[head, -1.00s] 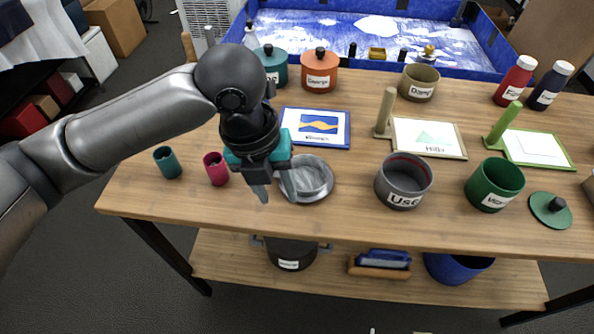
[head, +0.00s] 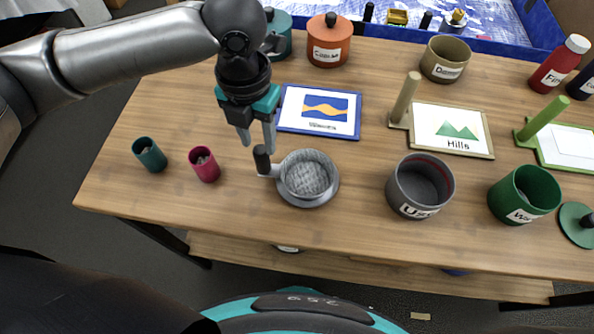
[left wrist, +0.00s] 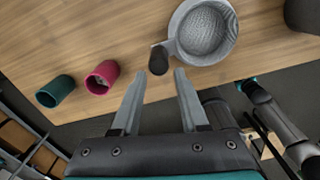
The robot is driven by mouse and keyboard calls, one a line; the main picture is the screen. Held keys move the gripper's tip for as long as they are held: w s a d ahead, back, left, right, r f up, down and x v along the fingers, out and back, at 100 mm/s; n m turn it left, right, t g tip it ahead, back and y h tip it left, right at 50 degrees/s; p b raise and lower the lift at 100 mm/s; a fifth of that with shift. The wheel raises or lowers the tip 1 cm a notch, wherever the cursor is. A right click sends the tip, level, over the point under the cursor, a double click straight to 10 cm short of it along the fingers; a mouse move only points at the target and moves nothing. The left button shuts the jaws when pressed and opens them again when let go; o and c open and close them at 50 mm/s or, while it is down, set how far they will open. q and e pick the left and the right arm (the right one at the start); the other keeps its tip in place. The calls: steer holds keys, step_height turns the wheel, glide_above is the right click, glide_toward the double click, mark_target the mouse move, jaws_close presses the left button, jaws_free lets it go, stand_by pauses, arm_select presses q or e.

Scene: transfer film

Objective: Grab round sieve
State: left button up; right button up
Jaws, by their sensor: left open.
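The round sieve (head: 307,176) is a grey mesh bowl with a metal rim and a short dark handle (head: 263,158) pointing left. It rests on the wooden table in the head view. It also shows at the top of the left wrist view (left wrist: 205,32), its dark handle toward the fingers. My left gripper (head: 258,148) is open and empty, with its fingertips by the sieve's handle. In the left wrist view the two fingers (left wrist: 156,75) are spread, and the handle end appears between and just beyond their tips. Whether they touch is unclear. My right gripper is not in view.
A magenta cup (head: 204,165) and a teal cup (head: 150,155) stand left of the sieve. A grey pot marked "Use" (head: 420,187) stands to its right. A blue-framed picture (head: 319,111) lies behind. Bare table lies in front of the sieve.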

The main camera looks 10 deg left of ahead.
mark_target(260, 151)
arm_select(q)
step_height(260, 151, down, 3)
steer(key=shift+r, duration=0.2)
steer(key=shift+f, duration=0.35)
steer(key=f+b, duration=0.1)
steer(key=f, duration=0.4)
steer(key=shift+w, duration=0.2)
jaws_close()
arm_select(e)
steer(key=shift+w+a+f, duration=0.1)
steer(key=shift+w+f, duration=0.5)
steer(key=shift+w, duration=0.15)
arm_select(q)
steer(key=shift+r, duration=0.1)
